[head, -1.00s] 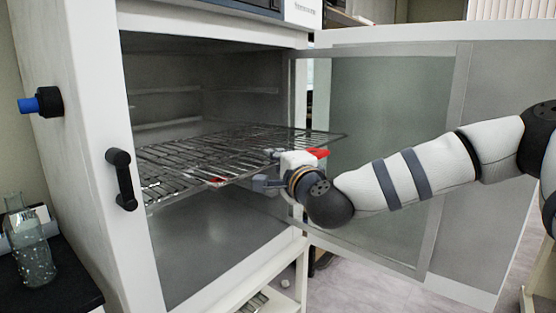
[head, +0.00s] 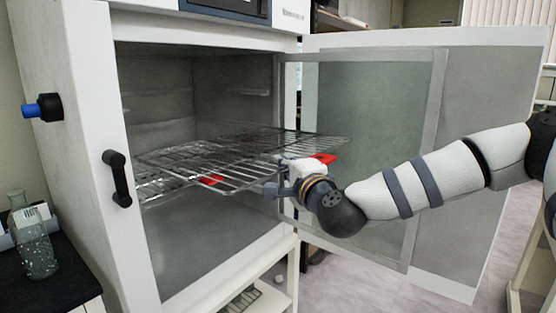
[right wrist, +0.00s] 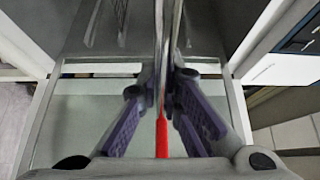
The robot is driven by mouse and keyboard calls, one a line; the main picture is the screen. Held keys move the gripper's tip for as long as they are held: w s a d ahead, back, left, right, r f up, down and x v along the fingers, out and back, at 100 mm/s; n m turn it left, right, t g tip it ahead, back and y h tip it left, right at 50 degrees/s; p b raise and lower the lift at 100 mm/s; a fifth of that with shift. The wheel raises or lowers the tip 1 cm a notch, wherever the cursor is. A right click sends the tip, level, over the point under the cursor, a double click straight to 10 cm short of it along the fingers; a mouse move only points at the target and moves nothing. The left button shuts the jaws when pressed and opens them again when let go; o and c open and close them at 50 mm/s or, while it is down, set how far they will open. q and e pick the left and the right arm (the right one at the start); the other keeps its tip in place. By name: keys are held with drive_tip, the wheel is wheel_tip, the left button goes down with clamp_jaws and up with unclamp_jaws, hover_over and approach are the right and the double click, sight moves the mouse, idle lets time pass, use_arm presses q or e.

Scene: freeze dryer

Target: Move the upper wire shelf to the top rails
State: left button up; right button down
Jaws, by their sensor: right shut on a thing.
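The upper wire shelf (head: 225,155) is a metal grid, partly inside the dryer chamber, with its right end sticking out past the opening. My right gripper (head: 284,178) is shut on its front edge, near a red piece (head: 323,158). In the right wrist view the shelf (right wrist: 168,45) shows edge-on between the purple finger pads (right wrist: 161,105). A lower wire shelf (head: 155,188) shows beneath it, with a red mark (head: 211,180). Rails (head: 160,93) run along the chamber wall above the held shelf. Whether the shelf touches any rail is unclear. My left gripper is not in view.
The dryer door (head: 385,150) stands wide open at the right, behind my right arm. The chamber's left front frame (head: 128,225) carries a black handle (head: 118,178). A glass bottle (head: 36,245) stands on a dark bench at the left. The chamber's upper space is empty.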

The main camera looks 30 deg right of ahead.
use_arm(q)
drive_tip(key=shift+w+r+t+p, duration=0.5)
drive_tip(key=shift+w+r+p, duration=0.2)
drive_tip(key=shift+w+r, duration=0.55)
use_arm(e)
drive_tip(key=s+d, duration=0.2)
drive_tip(key=s, duration=0.4)
drive_tip(key=shift+d+r, duration=0.2)
drive_tip(key=shift+d, duration=0.1)
wheel_tip(320, 180, up, 15)
drive_tip(key=shift+f, duration=0.2)
drive_tip(key=shift+s, duration=0.1)
